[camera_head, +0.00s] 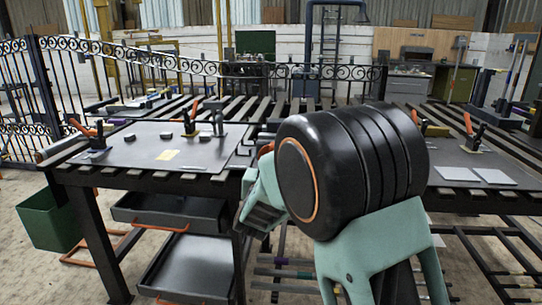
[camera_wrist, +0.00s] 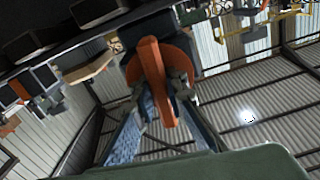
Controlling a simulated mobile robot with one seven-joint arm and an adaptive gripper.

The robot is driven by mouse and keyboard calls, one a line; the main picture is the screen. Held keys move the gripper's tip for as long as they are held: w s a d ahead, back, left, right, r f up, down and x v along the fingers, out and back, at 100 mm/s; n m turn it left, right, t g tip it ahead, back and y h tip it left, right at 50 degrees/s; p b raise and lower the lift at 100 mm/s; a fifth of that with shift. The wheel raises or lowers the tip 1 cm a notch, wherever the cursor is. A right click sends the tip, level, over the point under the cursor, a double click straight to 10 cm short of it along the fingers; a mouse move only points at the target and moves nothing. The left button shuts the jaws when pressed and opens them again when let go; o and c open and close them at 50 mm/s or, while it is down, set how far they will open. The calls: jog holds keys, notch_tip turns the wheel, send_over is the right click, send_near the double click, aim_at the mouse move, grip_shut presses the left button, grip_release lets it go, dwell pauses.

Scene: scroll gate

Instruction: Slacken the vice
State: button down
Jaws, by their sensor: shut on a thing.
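My gripper (camera_wrist: 162,105) is shut on an orange handle (camera_wrist: 152,75) in the wrist view; its fingers lie on both sides of it. A wider orange part and a dark body show behind the handle. I take this for the vice's handle, but its jaws are not clearly visible. In the head view my dark and pale green arm hides the gripper and most of what it holds. A small orange piece (camera_head: 265,149) shows at the left edge of the arm, above the worktable.
The worktable (camera_head: 140,150) bears other orange-handled clamps, at the left (camera_head: 95,138) and middle (camera_head: 190,122). Another clamp (camera_head: 474,135) stands on the right table beside pale plates (camera_head: 492,176). A green bin (camera_head: 52,220) hangs at left. Metal drawers (camera_head: 185,265) are below.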

jog(key=shift+r+n+p, duration=0.1)
jog(key=shift+n+p, duration=1)
jog(key=shift+n, duration=1.1)
jog(key=c, duration=1.9)
grip_release()
jog(key=shift+c, duration=0.2)
jog(key=s, duration=1.2)
jog(key=shift+a, duration=0.15)
